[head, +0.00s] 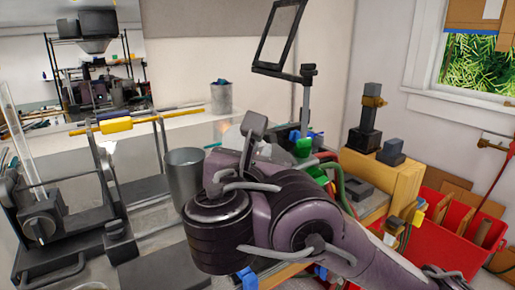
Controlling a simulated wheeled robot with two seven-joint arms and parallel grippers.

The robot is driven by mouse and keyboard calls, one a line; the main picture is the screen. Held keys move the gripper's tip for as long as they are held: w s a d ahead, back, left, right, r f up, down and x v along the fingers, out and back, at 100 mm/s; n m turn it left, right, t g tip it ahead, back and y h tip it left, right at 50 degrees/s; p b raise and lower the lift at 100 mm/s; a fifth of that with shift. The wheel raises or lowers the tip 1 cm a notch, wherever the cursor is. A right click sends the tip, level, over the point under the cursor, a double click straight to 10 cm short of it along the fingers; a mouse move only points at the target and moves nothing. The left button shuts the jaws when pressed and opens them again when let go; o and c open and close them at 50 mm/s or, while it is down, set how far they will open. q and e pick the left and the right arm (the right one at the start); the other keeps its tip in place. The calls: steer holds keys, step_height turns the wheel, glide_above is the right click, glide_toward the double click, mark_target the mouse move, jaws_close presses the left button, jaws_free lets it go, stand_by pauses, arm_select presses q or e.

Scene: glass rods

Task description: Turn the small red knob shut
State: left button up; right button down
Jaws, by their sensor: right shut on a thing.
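I cannot make out the small red knob in the head view. A torch with a blue and green body (303,145) and red and green hoses (347,187) stands behind my right arm on the bench. My right arm comes in from the lower right and covers much of the middle. My right gripper (254,135) is at its far end, close to the left of the torch. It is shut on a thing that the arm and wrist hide. My left gripper is not in view.
A metal cup (185,178) stands just left of my arm. A dark lathe-like machine (50,220) with a clear glass tube fills the left. Red bins (445,235) sit at the right beside a wooden block (385,180).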

steer(key=shift+f, duration=0.15)
steer(key=c, duration=1.5)
jaws_free()
steer(key=shift+w, duration=0.1)
